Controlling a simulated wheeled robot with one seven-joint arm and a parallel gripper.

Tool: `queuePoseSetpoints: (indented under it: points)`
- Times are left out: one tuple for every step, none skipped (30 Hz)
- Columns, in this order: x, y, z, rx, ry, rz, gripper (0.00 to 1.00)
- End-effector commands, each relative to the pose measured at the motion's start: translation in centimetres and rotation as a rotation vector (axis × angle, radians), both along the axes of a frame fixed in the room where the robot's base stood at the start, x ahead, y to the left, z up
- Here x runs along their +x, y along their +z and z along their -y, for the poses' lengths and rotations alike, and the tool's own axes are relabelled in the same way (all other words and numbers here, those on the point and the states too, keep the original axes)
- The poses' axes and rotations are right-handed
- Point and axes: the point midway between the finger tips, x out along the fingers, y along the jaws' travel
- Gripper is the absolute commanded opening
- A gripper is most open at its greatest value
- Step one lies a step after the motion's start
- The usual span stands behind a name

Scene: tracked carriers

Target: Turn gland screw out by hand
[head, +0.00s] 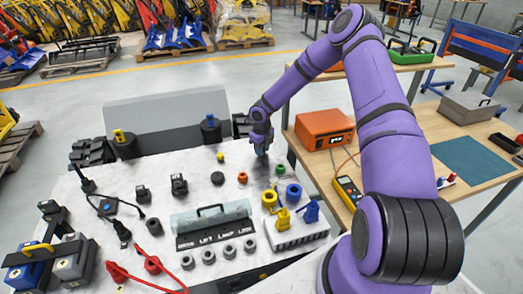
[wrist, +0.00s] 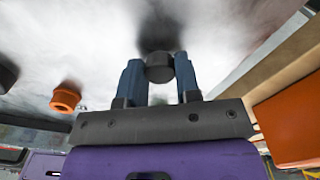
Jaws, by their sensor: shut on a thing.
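My gripper (head: 261,149) is low over the back right of the pale work surface (head: 160,185) in the head view. In the wrist view its two blue fingers (wrist: 160,78) are closed on a dark grey round piece (wrist: 159,67), which I take to be the gland screw. The piece sits between the fingertips, with a dark blurred shape or shadow just beyond it. In the head view the fingers hide the piece. I cannot tell whether it is still threaded into anything.
An orange ring (head: 243,177) lies near my gripper and shows in the wrist view (wrist: 65,97). A green ring (head: 280,169) and a dark disc (head: 217,178) are close by. A wooden bench with an orange box (head: 325,128) stands to the right. Blue and yellow fittings (head: 283,217) stand in front.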

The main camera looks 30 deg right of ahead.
Motion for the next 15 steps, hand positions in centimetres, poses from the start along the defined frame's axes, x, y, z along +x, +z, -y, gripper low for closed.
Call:
queuePoseSetpoints:
  points:
    - [-0.05, -0.07, 0.01, 0.000, 0.002, -0.001, 0.14]
    - [-0.05, -0.07, 0.01, 0.000, 0.001, -0.001, 0.14]
    - [-0.06, -0.07, 0.01, 0.000, 0.001, -0.001, 0.14]
    - [-0.06, -0.08, 0.01, 0.001, 0.000, -0.001, 0.14]
    - [-0.06, -0.08, 0.01, 0.001, 0.000, -0.001, 0.14]
    - [-0.06, -0.08, 0.01, 0.000, 0.000, -0.002, 0.35]
    - [-0.06, -0.08, 0.00, 0.001, 0.000, -0.001, 0.42]
    - [-0.05, -0.07, 0.00, 0.001, -0.001, -0.001, 0.49]
    - [-0.05, -0.07, 0.00, 0.001, -0.001, -0.001, 0.55]
    - [-0.05, -0.06, 0.00, 0.001, -0.001, -0.001, 0.55]
    - [-0.04, -0.06, 0.00, 0.001, -0.001, -0.001, 0.55]
    - [-0.04, -0.05, 0.00, 0.001, -0.001, -0.001, 0.55]
    - [-0.04, -0.05, 0.00, 0.001, -0.001, -0.001, 0.55]
    - [-0.03, -0.04, 0.00, 0.001, -0.001, -0.001, 0.55]
    - [-0.03, -0.04, 0.00, 0.001, -0.002, -0.001, 0.55]
